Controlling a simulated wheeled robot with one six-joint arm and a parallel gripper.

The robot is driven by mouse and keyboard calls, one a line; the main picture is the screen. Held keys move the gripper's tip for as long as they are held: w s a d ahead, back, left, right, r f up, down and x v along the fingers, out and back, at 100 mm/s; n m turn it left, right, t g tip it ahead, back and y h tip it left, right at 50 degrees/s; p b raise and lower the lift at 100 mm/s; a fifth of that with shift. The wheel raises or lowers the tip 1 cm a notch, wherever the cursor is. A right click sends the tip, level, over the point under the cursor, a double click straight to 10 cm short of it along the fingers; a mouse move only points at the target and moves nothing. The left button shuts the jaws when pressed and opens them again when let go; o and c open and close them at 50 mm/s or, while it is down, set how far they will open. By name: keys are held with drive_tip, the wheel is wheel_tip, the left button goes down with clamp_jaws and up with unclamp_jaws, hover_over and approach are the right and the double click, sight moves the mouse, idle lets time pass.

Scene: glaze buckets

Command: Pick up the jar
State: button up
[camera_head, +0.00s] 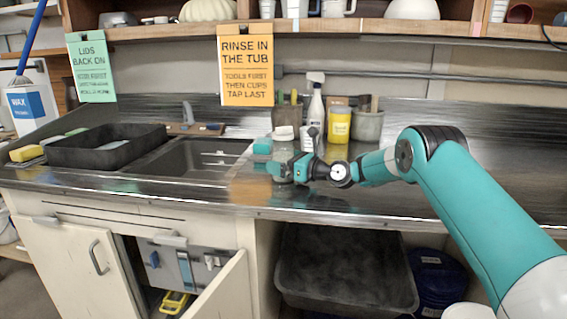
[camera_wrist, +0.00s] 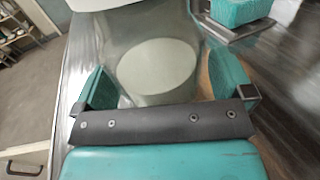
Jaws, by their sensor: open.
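The jar (camera_head: 283,146) is clear with a white lid and stands on the metal counter (camera_head: 400,205), right of the sink. In the wrist view the clear jar (camera_wrist: 150,35) fills the top middle, with a pale round shape (camera_wrist: 157,70) showing through its wall. My gripper (camera_head: 283,171) is at the jar in the head view. In the wrist view my gripper (camera_wrist: 160,88) is open, with one teal finger on each side of the jar. The fingers look apart from the jar's wall, though contact on the right side is hard to tell.
A teal block (camera_head: 262,146) sits just left of the jar. A spray bottle (camera_head: 315,108), a yellow container (camera_head: 339,124) and a grey pot (camera_head: 368,126) stand behind. A black tub (camera_head: 105,147) is by the sink (camera_head: 190,157). Bare counter lies to the right beyond my arm.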

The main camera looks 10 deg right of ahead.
drive_tip(key=c, duration=1.4)
drive_tip(key=shift+r, duration=0.15)
